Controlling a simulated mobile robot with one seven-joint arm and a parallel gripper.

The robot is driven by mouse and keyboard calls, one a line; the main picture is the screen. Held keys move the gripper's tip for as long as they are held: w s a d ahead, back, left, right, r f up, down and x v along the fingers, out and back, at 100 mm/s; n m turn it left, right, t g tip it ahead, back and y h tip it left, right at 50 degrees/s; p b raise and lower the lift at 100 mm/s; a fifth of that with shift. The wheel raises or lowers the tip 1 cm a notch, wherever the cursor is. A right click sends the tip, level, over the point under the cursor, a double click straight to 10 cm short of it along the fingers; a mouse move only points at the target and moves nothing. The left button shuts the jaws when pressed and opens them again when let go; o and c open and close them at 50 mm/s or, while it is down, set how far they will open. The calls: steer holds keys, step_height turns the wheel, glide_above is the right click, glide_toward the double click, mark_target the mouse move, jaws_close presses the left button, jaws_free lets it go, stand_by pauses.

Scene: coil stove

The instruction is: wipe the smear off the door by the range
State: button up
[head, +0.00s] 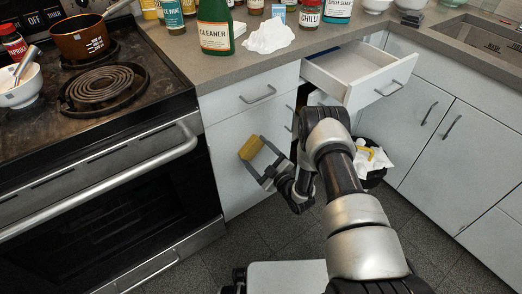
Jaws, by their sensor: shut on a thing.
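My gripper (262,157) is shut on a yellow sponge (250,147) in the head view. It holds the sponge at the pale cabinet door (228,184) just right of the range (100,200). The sponge overlaps the door's upper part in the picture; I cannot tell whether it touches the surface. I see no clear smear on the visible part of the door. My gripper and sponge cover some of it.
An open drawer (345,72) juts out above and right of my gripper. A bin (373,165) with crumpled white and yellow trash stands right of my arm. A cleaner bottle (215,28) and crumpled white paper (268,37) are on the counter. A pot (82,38) sits on the range.

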mark_target(244, 156)
steer(key=shift+s+a, duration=0.75)
steer(key=shift+a, duration=0.25)
steer(key=shift+s+a, duration=0.7)
steer(key=shift+a, duration=0.25)
steer(key=p+v, duration=0.2)
steer(key=v, duration=0.4)
steer(key=shift+d, duration=0.15)
steer(key=shift+p+v, duration=0.3)
steer(key=shift+v, duration=1.1)
